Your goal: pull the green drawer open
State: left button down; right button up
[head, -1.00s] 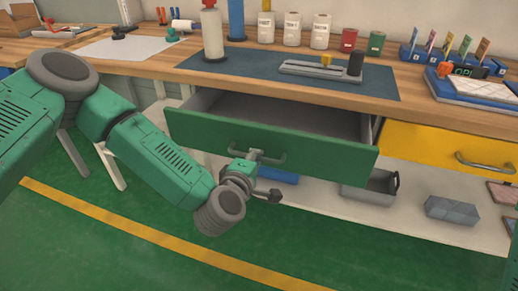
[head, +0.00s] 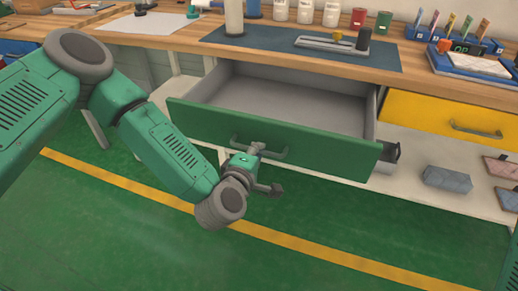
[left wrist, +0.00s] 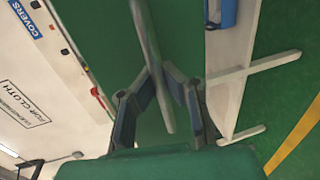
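The green drawer (head: 270,136) stands well open under the workbench, and its grey inside (head: 290,100) looks empty. Its bar handle (head: 279,155) runs along the middle of the green front. My left gripper (head: 256,149) is at the handle, in front of the drawer. In the left wrist view the handle (left wrist: 147,35) passes between the two fingers of the gripper (left wrist: 165,72), which are closed in on it from both sides. The green drawer front (left wrist: 185,30) fills the view behind them. My right gripper is not in view.
The wooden workbench (head: 440,88) holds a blue mat (head: 225,42), jars and tools above the drawer. A closed yellow drawer (head: 425,112) is to the right. A grey box (head: 446,180) sits on the lower shelf. The green floor before the drawer is clear.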

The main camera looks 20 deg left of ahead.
pick_arm(q)
jog(key=c, duration=2.2)
grip_release()
jog(key=shift+s+f, duration=0.1)
jog(key=shift+f, duration=0.15)
jog(key=o, duration=0.6)
jog(key=shift+r, duration=0.1)
jog(key=v, duration=1.1)
jog(key=shift+s, duration=0.35)
